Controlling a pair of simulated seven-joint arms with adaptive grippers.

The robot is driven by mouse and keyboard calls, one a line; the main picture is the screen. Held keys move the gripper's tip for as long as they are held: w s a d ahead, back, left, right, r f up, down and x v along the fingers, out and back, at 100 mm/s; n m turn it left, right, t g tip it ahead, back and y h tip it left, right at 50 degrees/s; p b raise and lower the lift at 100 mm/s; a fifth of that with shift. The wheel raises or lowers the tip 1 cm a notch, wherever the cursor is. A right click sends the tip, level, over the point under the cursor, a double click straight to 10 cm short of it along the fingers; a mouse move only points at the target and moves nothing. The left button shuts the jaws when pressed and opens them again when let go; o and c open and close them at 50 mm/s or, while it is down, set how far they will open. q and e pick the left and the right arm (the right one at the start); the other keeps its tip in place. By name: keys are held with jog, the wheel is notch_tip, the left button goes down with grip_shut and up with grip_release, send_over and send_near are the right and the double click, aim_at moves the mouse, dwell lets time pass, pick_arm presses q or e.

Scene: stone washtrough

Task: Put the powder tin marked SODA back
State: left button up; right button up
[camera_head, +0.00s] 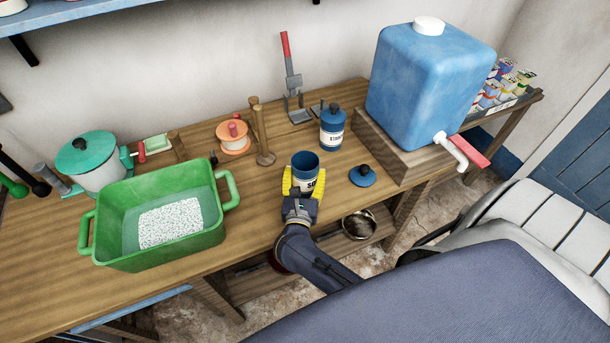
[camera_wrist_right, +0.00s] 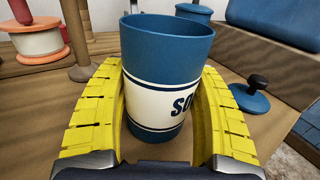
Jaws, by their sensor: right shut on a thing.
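The SODA tin (camera_head: 305,168) is blue with a cream label band and has no lid on. It stands upright near the front edge of the wooden table. My right gripper (camera_head: 302,186), with yellow fingers, is shut on it from the front. In the right wrist view the tin (camera_wrist_right: 165,80) sits between the two yellow fingers, its label partly turned away; whether its base touches the table is hard to tell. A blue lid with a dark knob (camera_head: 362,176) lies on the table to the right of the tin. My left gripper is not in view.
A green tub (camera_head: 107,240) with white granules stands at left. A lidded blue STARCH tin (camera_head: 333,128) stands behind the SODA tin. A wooden post (camera_head: 262,135), an orange spool (camera_head: 233,146) and a big blue tank (camera_head: 420,95) are near. Bare table lies between tin and tub.

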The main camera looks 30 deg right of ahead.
jog(key=shift+f, duration=0.2)
jog(key=o, duration=1.3)
jog(key=shift+r, duration=0.2)
jog(key=v, duration=1.2)
